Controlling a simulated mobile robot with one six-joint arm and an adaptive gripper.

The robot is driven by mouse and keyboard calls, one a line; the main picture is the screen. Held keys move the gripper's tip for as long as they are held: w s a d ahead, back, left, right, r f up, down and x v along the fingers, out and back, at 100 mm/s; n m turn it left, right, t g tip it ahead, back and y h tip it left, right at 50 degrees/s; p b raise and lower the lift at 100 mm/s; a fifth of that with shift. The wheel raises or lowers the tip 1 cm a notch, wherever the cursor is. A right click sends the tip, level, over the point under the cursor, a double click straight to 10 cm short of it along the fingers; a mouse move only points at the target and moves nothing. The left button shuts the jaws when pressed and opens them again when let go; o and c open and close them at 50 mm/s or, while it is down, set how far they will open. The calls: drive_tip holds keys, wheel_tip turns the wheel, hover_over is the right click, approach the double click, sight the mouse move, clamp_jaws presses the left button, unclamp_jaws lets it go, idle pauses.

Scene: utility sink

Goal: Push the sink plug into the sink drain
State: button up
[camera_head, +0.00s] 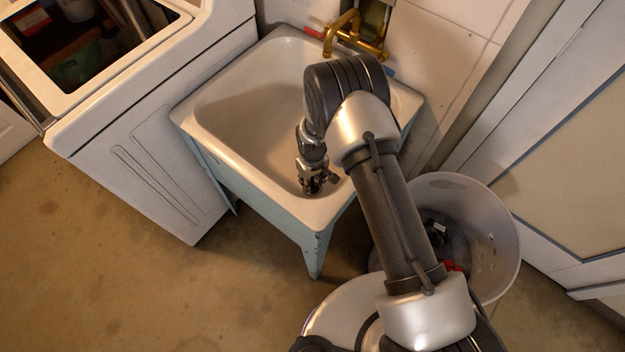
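The white utility sink (245,100) stands on blue-painted legs in the middle of the view. My arm reaches over it from the lower right. My gripper (316,190) points down inside the basin, close to its near wall and below the front rim. The gripper is small and dark here, and I cannot tell whether its fingers are open or shut. I cannot make out the sink plug or the drain. My arm and gripper hide the right part of the basin.
A brass faucet (350,38) is mounted at the back of the sink. A white washing machine (150,130) with an open top stands close on the left. A perforated laundry basket (490,225) with dark contents stands on the right. The left part of the basin is clear.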

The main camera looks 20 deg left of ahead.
wheel_tip(320, 180, up, 12)
drive_tip(key=shift+f, duration=0.1)
idle(0.8)
drive_tip(key=shift+r, duration=0.2)
drive_tip(key=d+r+m+t, duration=0.1)
drive_tip(key=d+r, duration=0.3)
drive_tip(key=r, duration=0.4)
drive_tip(key=d+r+m, duration=0.2)
drive_tip(key=d+r, duration=0.3)
drive_tip(key=r, duration=0.4)
drive_tip(key=d+r+m+t, duration=0.1)
drive_tip(key=d+r, duration=0.3)
drive_tip(key=r, duration=0.4)
drive_tip(key=s+d+r+m+t, duration=0.1)
drive_tip(key=s+d+r, duration=0.3)
drive_tip(key=s, duration=0.2)
drive_tip(key=s+d+r+m, duration=0.2)
drive_tip(key=s+d+r, duration=0.1)
drive_tip(key=s+d, duration=0.2)
drive_tip(key=s+d+r+m+t, duration=0.1)
drive_tip(key=s+d+r, duration=0.3)
drive_tip(key=s, duration=0.5)
drive_tip(key=shift+d+r+m+t, duration=0.35)
drive_tip(key=shift+d+m, duration=0.2)
drive_tip(key=shift+m, duration=0.15)
